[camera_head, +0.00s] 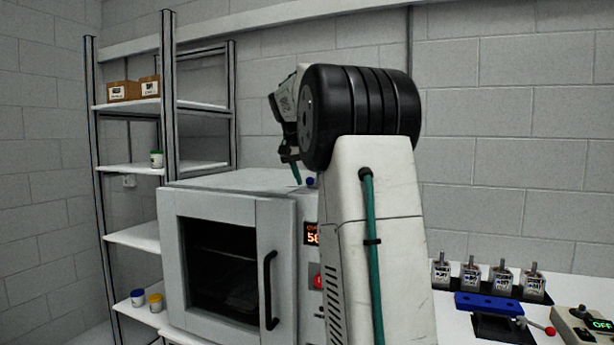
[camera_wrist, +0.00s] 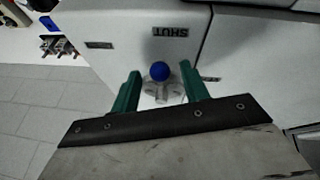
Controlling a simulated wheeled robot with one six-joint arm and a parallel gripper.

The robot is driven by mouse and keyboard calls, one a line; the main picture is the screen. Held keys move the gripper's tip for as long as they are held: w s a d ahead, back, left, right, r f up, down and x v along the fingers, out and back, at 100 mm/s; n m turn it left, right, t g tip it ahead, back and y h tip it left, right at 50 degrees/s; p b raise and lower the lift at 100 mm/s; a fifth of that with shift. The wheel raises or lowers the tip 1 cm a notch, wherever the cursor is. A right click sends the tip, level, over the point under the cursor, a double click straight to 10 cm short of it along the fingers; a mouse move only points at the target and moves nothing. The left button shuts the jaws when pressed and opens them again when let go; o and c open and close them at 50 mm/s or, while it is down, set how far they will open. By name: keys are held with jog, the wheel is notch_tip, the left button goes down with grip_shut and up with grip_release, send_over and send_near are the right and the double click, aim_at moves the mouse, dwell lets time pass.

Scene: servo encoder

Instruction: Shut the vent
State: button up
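The vent's blue knob (camera_wrist: 160,71) sits on a pale metal fitting (camera_wrist: 161,92) on the light grey top of the oven. In the head view the blue knob (camera_head: 310,182) shows at the top edge of the oven (camera_head: 235,180), beside my arm. My gripper (camera_wrist: 161,84) is open, with one green finger on each side of the knob and visible gaps to both. In the head view a green fingertip of my gripper (camera_head: 295,172) points down just left of the knob; the rest is largely hidden. A SHUT label (camera_wrist: 170,32) lies beyond the knob.
A second, unreadable label (camera_wrist: 98,45) lies left of the knob. The oven door (camera_head: 222,260) with its black handle (camera_head: 269,290) is closed. Shelving (camera_head: 135,237) stands left.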

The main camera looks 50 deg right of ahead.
jog(key=shift+a, duration=0.1)
jog(key=v, duration=0.7)
jog(key=shift+r, duration=0.4)
jog(key=shift+a, duration=0.1)
jog(key=shift+n+y, duration=0.5)
jog(key=shift+n, duration=0.4)
jog(key=f, duration=0.2)
jog(key=a+f, duration=0.1)
jog(key=f, duration=0.1)
jog(key=a+f, duration=0.1)
jog(key=f, duration=0.1)
jog(key=s+a+f+n+y, duration=0.1)
jog(key=s+a+f+n, duration=0.2)
jog(key=s+a+f, duration=0.4)
jog(key=s+a+f+n+t+y, duration=0.1)
jog(key=s+a+f+n, duration=0.3)
jog(key=a, duration=1.4)
jog(key=s+a+f+n+y, duration=0.2)
jog(key=s+a+f+n, duration=0.1)
jog(key=s+a+f, duration=0.8)
jog(key=shift+s+a+f+n, duration=0.2)
jog(key=shift+s+a+n, duration=0.1)
jog(key=shift+s+a, duration=0.9)
